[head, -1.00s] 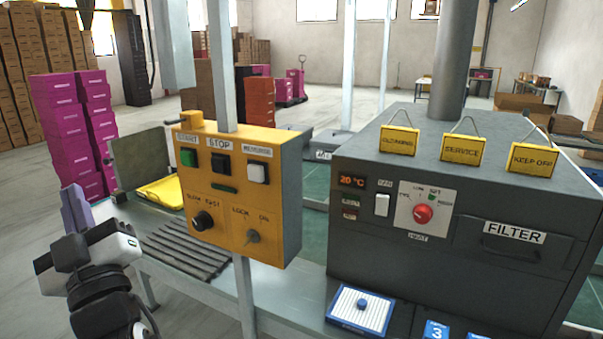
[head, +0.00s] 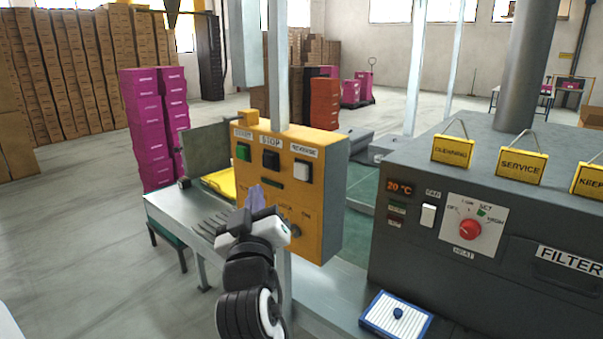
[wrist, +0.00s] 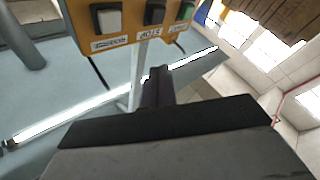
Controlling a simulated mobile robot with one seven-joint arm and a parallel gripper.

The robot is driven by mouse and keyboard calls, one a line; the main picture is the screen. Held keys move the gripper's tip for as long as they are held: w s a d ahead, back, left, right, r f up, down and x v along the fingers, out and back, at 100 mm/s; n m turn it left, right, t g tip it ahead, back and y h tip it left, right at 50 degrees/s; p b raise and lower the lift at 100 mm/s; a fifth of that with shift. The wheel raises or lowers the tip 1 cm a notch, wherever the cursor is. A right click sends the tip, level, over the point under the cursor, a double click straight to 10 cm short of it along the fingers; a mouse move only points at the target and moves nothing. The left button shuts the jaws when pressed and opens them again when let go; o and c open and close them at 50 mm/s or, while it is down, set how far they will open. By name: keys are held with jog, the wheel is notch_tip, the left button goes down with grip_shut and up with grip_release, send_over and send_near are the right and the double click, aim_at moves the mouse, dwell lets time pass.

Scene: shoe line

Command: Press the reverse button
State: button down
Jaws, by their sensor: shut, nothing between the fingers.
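The yellow control box (head: 318,215) stands on a post in the middle of the head view. Its top row has a green START button (head: 243,152), a black STOP button (head: 270,160) and, at the right, the white REVERSE button (head: 303,172). My gripper (head: 256,196) is shut and empty, in front of the lower left of the box, below and left of the REVERSE button. It hides the left knob. The wrist view is upside down; there the REVERSE button (wrist: 107,19) is at upper left, apart from the fingertips (wrist: 158,72).
A grey machine (head: 400,255) with a red knob (head: 470,229) stands right of the box. A blue-edged pad with a knob (head: 397,314) lies on the bench. A yellow tray (head: 220,182) is behind my gripper.

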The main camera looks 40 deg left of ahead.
aim_at(301, 172)
jog(key=w, duration=0.8)
jog(key=shift+w+d, duration=0.4)
dwell(1.7)
jog(key=shift+w, duration=0.4)
